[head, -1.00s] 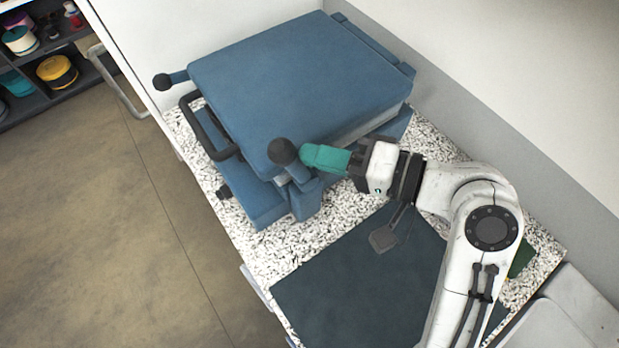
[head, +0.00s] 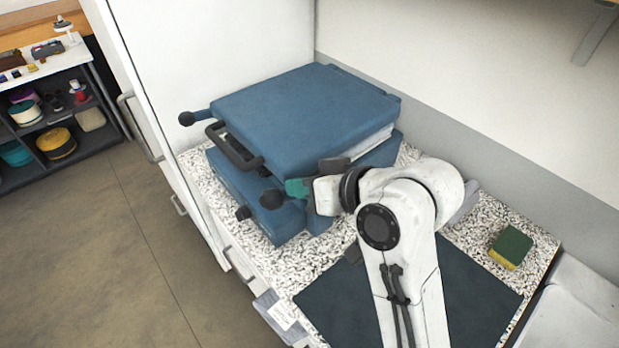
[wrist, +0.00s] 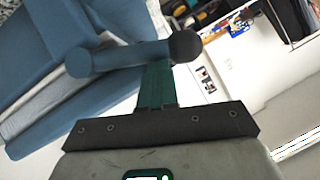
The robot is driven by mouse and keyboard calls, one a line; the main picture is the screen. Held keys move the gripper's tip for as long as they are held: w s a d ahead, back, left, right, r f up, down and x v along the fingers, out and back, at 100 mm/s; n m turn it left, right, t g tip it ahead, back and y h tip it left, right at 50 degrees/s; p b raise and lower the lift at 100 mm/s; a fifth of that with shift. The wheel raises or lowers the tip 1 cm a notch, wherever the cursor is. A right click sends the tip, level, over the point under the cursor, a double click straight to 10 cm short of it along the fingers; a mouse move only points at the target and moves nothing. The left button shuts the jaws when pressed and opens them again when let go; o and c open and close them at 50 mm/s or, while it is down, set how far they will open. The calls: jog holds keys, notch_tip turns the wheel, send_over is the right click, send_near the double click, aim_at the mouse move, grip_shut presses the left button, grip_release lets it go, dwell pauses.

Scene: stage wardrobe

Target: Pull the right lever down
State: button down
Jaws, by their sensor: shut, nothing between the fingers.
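A blue clamshell press (head: 300,115) stands on the speckled counter, its lid over a white layer and blue base. Its right lever, ending in a black ball (head: 272,198), sticks out at the lid's near corner, with the ball below the lid's top. The left lever's black ball (head: 186,118) is at the far corner. My gripper (head: 296,188), with green fingers, is shut and empty, right beside the right lever. In the wrist view the right lever (wrist: 120,56) crosses in front of the green fingers (wrist: 156,85) and hides their tips; contact cannot be told.
A black bar handle (head: 235,150) is on the press front. A dark mat (head: 450,290) lies on the counter (head: 480,215) beneath my arm. A green and yellow sponge (head: 511,247) lies at the right. Shelves with spools (head: 57,142) stand at the far left.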

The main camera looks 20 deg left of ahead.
jog(key=shift+s+a+f+n+t+h, duration=0.2)
jog(key=shift+s+f, duration=0.15)
jog(key=shift+f, duration=0.15)
jog(key=shift+s+a+f+n+t+h, duration=0.1)
jog(key=shift+s+a+f+n, duration=0.15)
jog(key=shift+f, duration=0.25)
jog(key=shift+s+d+f, duration=0.1)
jog(key=shift+s+f, duration=0.05)
jog(key=shift+f, duration=0.1)
jog(key=shift+r, duration=0.15)
